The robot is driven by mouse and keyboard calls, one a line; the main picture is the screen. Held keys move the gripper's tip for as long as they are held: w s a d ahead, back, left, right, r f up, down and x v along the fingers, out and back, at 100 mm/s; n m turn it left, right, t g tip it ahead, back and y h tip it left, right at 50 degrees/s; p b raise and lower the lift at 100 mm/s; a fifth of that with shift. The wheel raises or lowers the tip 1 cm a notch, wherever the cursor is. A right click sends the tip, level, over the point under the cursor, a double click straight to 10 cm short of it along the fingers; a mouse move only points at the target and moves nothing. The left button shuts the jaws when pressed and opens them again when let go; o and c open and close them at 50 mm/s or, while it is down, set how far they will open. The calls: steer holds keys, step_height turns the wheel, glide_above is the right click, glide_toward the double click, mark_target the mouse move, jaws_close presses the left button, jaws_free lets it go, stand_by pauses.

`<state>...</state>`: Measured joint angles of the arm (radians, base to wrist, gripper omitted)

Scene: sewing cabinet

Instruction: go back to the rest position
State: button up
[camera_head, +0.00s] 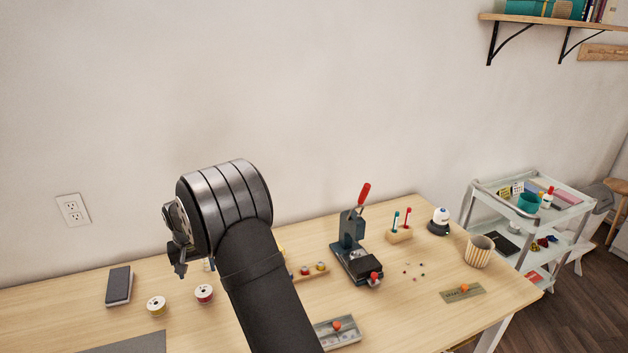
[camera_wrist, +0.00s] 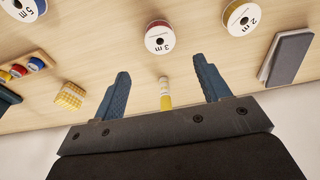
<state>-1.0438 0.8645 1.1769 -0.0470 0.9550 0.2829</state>
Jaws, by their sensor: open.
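My gripper (camera_head: 178,262) hangs at the end of my raised black arm, above the left part of the table (camera_head: 60,318) in the head view. In the wrist view its two blue fingers (camera_wrist: 163,84) are spread wide apart with nothing clamped between them. My arm hides part of the table's middle in the head view.
Spools (camera_head: 156,306) and a dark block (camera_head: 119,286) lie at left. A red-handled press (camera_head: 352,248), a small rack (camera_head: 399,235) and a striped cup (camera_head: 479,251) stand at right. A white cart (camera_head: 479,190) stands beyond. The wall (camera_head: 150,100) is behind.

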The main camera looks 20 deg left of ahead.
mark_target(203, 290)
steer(key=f, duration=0.7)
steer(key=w+a+f, duration=0.1)
steer(key=f, duration=0.3)
steer(key=shift+w+a, duration=0.1)
step_height(203, 290, up, 3)
steer(key=shift+f, duration=0.1)
steer(key=shift+r, duration=0.5)
steer(key=shift+f, duration=0.1)
